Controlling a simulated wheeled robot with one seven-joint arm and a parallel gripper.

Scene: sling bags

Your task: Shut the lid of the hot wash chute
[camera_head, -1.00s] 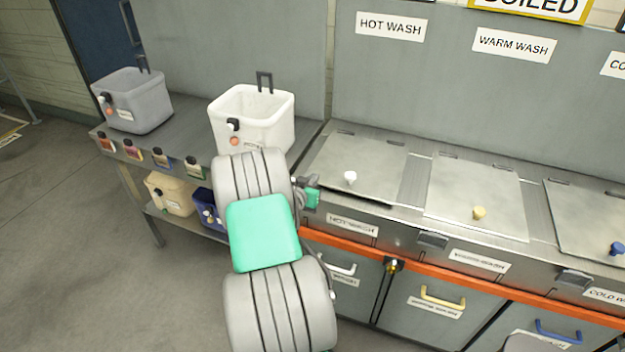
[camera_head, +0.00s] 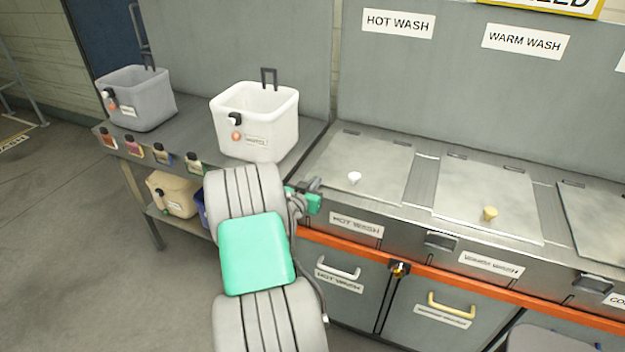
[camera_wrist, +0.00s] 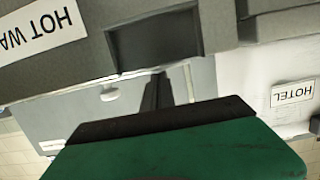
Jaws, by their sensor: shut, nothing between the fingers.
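The hot wash lid (camera_head: 385,165) is a grey metal plate with a white knob (camera_head: 354,178). In the head view it lies flat, level with the counter top, over the chute below the HOT WASH sign. The knob also shows in the wrist view (camera_wrist: 109,94), where the picture is upside down. My gripper (camera_head: 311,197) is shut and empty. It is just left of the lid's front left corner, near the counter's front edge, and apart from the knob. My arm hides part of the counter front. Whether the gripper touches the counter is unclear.
The warm wash lid (camera_head: 470,195) with a yellow knob lies flat to the right. A white bin (camera_head: 258,128) stands on the side table left of the chute, close behind my arm. A orange rail (camera_head: 450,278) runs along the counter front. Open floor is at left.

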